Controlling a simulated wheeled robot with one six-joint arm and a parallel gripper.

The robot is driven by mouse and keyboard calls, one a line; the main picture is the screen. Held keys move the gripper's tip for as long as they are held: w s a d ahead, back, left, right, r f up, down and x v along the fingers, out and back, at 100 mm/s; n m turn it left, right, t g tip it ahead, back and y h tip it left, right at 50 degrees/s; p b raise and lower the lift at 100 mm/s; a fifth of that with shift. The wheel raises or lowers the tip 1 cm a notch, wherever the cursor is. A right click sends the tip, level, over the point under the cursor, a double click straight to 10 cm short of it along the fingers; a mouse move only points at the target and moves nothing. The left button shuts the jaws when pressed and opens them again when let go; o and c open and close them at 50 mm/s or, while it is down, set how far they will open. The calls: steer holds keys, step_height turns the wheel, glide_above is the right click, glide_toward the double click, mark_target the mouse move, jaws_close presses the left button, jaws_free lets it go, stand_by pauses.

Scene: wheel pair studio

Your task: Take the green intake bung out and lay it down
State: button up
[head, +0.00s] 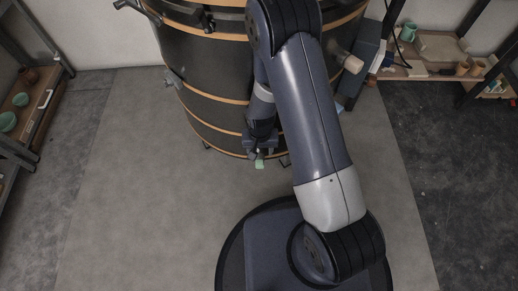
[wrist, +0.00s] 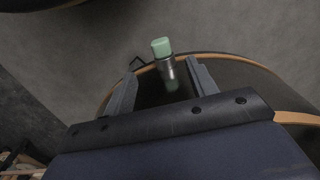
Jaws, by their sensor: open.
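The green intake bung (wrist: 161,46) sits on the end of a short grey metal tube (wrist: 168,70) low on the dark, banded drum (wrist: 255,72). The bung also shows in the head view (head: 259,164), just below my gripper (head: 258,152). In the wrist view my gripper (wrist: 163,66) is open, one finger on each side of the tube. The bung lies just past the fingertips, and I see a gap on both sides. In the head view my arm covers part of the drum (head: 212,88).
Shelves with green bowls (head: 8,121) stand at the left. A wooden shelf (head: 440,48) with cups and pots is at the upper right. The grey floor mat (head: 130,200) is clear in front of the drum and to its left.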

mark_target(260, 165)
step_height(260, 165, down, 11)
steer(key=b, duration=0.3)
steer(key=shift+b, duration=0.35)
steer(key=c, duration=1.2)
